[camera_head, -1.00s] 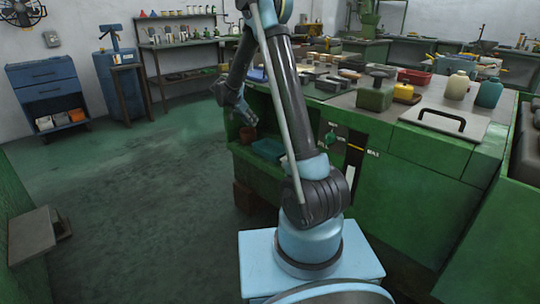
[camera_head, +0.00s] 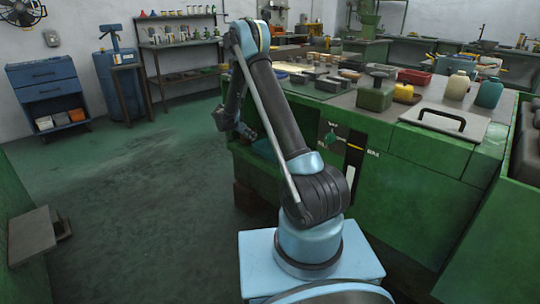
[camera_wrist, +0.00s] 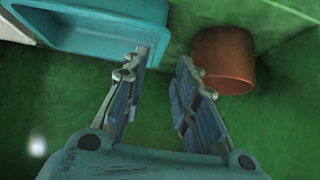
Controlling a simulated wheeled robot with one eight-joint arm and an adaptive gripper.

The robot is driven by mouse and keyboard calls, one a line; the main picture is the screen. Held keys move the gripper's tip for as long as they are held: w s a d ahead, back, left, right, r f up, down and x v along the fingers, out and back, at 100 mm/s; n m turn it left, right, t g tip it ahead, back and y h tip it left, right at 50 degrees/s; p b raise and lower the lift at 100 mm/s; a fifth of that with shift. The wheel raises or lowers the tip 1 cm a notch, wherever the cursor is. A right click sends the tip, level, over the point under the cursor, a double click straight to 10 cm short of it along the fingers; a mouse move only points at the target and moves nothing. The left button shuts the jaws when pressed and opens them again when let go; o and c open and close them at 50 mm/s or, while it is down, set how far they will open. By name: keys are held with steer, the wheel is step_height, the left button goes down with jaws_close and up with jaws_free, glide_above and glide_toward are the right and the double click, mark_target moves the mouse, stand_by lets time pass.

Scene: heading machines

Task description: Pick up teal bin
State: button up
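The teal bin (camera_wrist: 90,40) is an open-topped rectangular tray at the upper left of the wrist view, partly cut off by the top edge. It also shows in the head view (camera_head: 265,150), mostly hidden by my arm, in the opening of the green machine. My gripper (camera_wrist: 160,65) is open with nothing between its fingers. Its left fingertip overlaps the bin's right end in the picture; I cannot tell whether it touches. Its right finger is outside the bin, in the gap beside it. In the head view my gripper (camera_head: 250,135) is at the opening.
A brown round pot (camera_wrist: 222,58) stands right of the bin, close to my right finger. The green surface (camera_wrist: 60,115) below the bin is bare. The green machine's top (camera_head: 420,100) carries jars and blocks. Floor (camera_head: 130,190) to the left is clear.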

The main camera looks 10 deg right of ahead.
steer(key=x, duration=0.9)
steer(key=shift+d+f, duration=0.2)
steer(key=shift+d, duration=0.25)
steer(key=shift+c, duration=0.6)
jaws_close()
